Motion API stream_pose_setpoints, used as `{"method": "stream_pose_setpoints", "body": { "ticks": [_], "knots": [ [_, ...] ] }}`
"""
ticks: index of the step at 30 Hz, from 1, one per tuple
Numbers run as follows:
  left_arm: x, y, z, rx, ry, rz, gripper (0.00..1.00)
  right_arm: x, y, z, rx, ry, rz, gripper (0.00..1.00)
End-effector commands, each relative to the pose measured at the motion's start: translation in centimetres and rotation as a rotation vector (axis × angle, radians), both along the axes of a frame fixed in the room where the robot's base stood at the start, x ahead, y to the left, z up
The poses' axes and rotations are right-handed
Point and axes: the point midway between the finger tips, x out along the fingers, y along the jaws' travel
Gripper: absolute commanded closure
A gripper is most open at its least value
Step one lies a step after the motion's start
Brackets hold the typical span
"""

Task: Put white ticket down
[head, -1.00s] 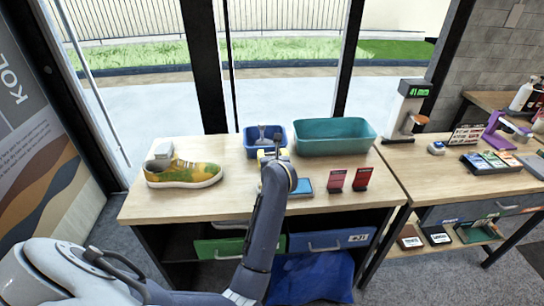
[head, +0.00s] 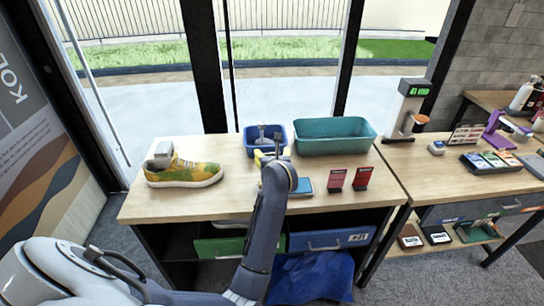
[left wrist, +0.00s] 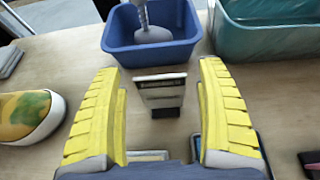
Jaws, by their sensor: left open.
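A small white ticket (left wrist: 161,88) with dark print stands upright in a black foot on the wooden table, in the left wrist view. It is between the two yellow fingers of my left gripper (left wrist: 161,105), with a clear gap on both sides. The gripper is open and does not touch the ticket. In the head view, my left gripper (head: 271,157) is low over the table, in front of the small blue bin, and the ticket is hard to make out there. My right gripper is in neither view.
The blue bin (head: 250,149) with a grey tool in it and a teal bin (head: 335,150) stand behind. A green-yellow sneaker (head: 184,174) is at left. Two red cards (head: 336,180) stand at right, with a blue pad (head: 303,188) beside my wrist.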

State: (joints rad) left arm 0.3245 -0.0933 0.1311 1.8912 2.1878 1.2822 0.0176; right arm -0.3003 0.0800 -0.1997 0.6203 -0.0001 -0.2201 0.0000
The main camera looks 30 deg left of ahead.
Motion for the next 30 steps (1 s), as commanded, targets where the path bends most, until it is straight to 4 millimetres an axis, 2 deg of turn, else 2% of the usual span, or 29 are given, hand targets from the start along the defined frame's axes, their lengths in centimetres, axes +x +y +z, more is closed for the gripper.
{"method": "stream_pose_setpoints", "body": {
  "ticks": [9, 15, 19, 30],
  "knots": [
    [-3.4, -2.4, 1.6, -0.002, 0.0, -0.001, 0.26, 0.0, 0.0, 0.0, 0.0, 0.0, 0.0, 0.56],
    [-4.8, -3.4, 2.3, 0.0, 0.0, -0.001, 0.26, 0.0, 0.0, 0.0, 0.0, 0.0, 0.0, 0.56],
    [-5.3, -3.7, 2.5, -0.001, 0.002, 0.0, 0.26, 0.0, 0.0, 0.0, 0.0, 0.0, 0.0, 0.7],
    [-5.4, -3.7, 2.6, -0.001, 0.002, 0.0, 0.26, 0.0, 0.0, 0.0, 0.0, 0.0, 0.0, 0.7]
  ]
}}
